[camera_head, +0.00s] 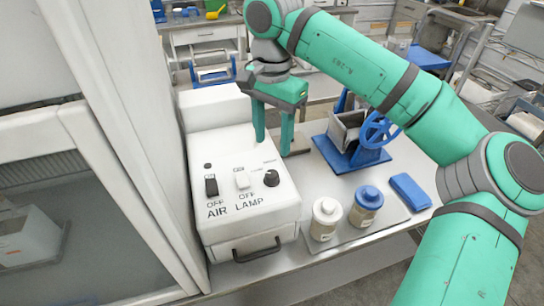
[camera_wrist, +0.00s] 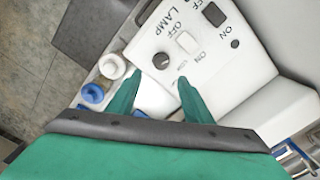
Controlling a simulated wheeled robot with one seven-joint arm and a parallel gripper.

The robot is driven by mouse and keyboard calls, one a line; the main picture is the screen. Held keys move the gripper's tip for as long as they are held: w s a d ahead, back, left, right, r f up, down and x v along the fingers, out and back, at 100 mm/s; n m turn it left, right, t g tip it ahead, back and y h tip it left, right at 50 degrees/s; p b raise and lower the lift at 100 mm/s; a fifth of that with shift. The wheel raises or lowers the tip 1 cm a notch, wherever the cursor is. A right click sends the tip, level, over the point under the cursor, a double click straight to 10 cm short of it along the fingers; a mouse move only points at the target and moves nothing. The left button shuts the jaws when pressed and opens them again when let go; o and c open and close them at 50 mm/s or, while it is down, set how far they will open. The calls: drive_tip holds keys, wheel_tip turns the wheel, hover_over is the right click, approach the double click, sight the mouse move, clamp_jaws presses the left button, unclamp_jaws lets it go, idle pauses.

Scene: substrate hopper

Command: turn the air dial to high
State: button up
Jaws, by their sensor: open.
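The white control box (camera_head: 235,233) stands on the bench with AIR and LAMP lettering on its sloped top. A black round dial (camera_head: 272,178) sits at the right of its panel, and it also shows in the wrist view (camera_wrist: 162,61) with its pointer too small to read. A black switch (camera_head: 211,186) sits above AIR and a white switch (camera_head: 242,180) above LAMP. My gripper (camera_head: 273,148) is open and empty above the back right of the panel, pointing down. In the wrist view its fingers (camera_wrist: 160,85) lie either side of the dial's near side, apart from it.
A white-lidded jar (camera_head: 325,220) and a blue-lidded jar (camera_head: 367,205) stand on a tray right of the box. A blue hopper with a handwheel (camera_head: 378,131) stands behind them, and a blue block (camera_head: 410,192) lies to the right. A white cabinet (camera_head: 120,130) closes off the left.

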sight(271, 173)
drive_tip(key=f, duration=0.9)
drive_tip(key=shift+a+f, duration=0.3)
drive_tip(key=shift+f, duration=0.05)
drive_tip(key=shift+d+f, duration=0.4)
drive_tip(key=shift+f, duration=0.1)
drive_tip(key=shift+a, duration=0.1)
drive_tip(key=shift+a, duration=0.1)
drive_tip(key=c, duration=1.1)
drive_tip(key=shift+o, duration=0.2)
drive_tip(key=shift+a, duration=0.1)
